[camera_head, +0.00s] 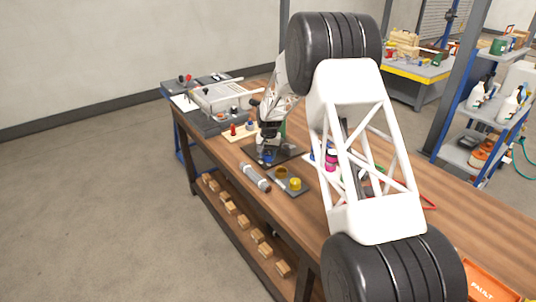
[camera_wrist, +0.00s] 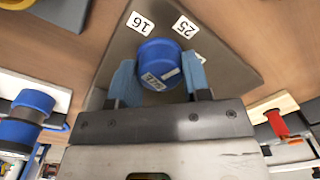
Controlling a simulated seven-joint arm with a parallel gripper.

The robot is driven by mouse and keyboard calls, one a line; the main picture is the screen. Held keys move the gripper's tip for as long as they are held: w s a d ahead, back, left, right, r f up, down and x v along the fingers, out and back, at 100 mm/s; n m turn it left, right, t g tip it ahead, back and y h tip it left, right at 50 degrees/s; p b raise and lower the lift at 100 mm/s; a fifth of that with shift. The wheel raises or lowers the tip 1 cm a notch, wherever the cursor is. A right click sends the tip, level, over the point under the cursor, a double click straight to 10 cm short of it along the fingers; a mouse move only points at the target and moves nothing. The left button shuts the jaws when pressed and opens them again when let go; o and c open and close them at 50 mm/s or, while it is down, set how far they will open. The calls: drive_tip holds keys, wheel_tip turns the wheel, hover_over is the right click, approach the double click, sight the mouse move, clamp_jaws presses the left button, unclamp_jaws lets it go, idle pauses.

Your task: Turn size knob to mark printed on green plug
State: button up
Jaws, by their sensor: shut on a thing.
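The blue size knob (camera_wrist: 158,52) stands on a grey plate (camera_wrist: 225,45) in the wrist view. Its top carries a white label, too small to read surely, and a white line (camera_wrist: 171,73). The plate has white marks reading 16 (camera_wrist: 140,23) and 25 (camera_wrist: 185,27) beside the knob. My gripper (camera_wrist: 159,70) has its blue-padded fingers on either side of the knob, shut on it. In the head view my gripper (camera_head: 267,156) is low over the dark plate (camera_head: 290,151). A narrow green thing (camera_head: 283,129) shows behind it, perhaps the green plug; no print on it is readable.
A red plug (camera_head: 233,130) stands on a light wooden block left of my gripper. A grey cylinder (camera_head: 254,177) and a small tray (camera_head: 300,190) with a yellow piece (camera_head: 295,184) lie nearer on the bench. My white arm link hides much of the bench's right part.

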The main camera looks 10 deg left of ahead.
sight(269, 153)
drive_tip(key=shift+n, duration=1.6)
drive_tip(key=o, duration=0.9)
drive_tip(key=shift+r, duration=0.15)
drive_tip(key=shift+d+r, duration=0.1)
drive_tip(key=shift+r, duration=3.7)
drive_tip(key=shift+r, duration=0.1)
